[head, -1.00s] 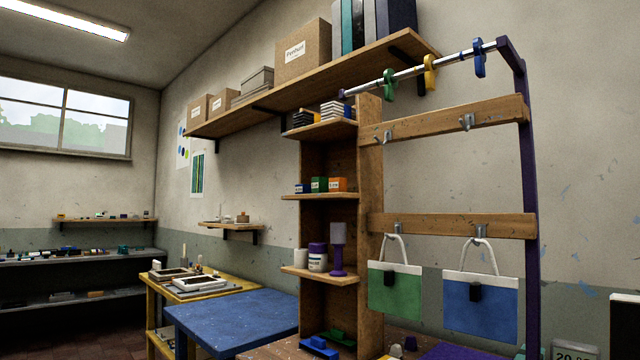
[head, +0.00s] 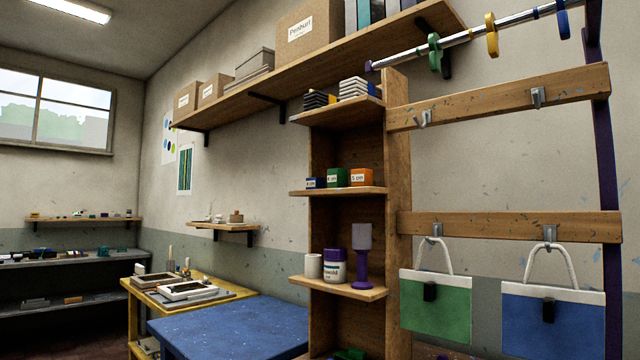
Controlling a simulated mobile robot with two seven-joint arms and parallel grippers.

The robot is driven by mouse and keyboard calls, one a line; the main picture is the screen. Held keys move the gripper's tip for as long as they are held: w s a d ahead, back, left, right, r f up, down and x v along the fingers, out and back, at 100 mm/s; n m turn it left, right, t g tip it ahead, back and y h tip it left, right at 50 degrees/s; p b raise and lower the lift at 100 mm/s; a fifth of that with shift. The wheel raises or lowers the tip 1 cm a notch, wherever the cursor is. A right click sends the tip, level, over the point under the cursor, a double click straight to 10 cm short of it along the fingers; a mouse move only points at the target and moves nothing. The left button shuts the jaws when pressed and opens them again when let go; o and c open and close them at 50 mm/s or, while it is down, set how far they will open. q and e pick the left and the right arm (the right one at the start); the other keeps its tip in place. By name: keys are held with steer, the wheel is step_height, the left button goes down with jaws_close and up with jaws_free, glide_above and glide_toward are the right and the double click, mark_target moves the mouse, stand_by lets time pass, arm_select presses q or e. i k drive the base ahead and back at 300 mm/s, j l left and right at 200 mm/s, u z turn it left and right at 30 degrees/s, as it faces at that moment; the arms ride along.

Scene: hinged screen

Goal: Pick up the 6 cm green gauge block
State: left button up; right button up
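A green gauge block (head: 338,178) stands on the middle shelf (head: 338,191) of the wooden shelf unit. It sits between a smaller blue block (head: 315,183) on its left and an orange block (head: 362,177) on its right. Each block has a white label on its front. The green block's label is too small to read for certain. Neither of my grippers is in view.
The upper shelf (head: 340,112) holds dark and white stacks. The lower shelf (head: 345,290) holds a white cup, a purple-and-white jar (head: 334,266) and a purple-stemmed goblet (head: 362,258). Green and blue bags (head: 436,305) hang at right. A blue table (head: 230,325) stands at left.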

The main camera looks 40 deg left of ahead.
mark_target(337, 177)
steer(key=i+j, duration=0.1)
steer(key=j, duration=0.35)
steer(key=i+j, duration=0.1)
steer(key=j, duration=0.3)
steer(key=i+j, duration=0.1)
steer(key=j, duration=0.75)
steer(key=i+j, duration=0.15)
steer(key=j, duration=0.3)
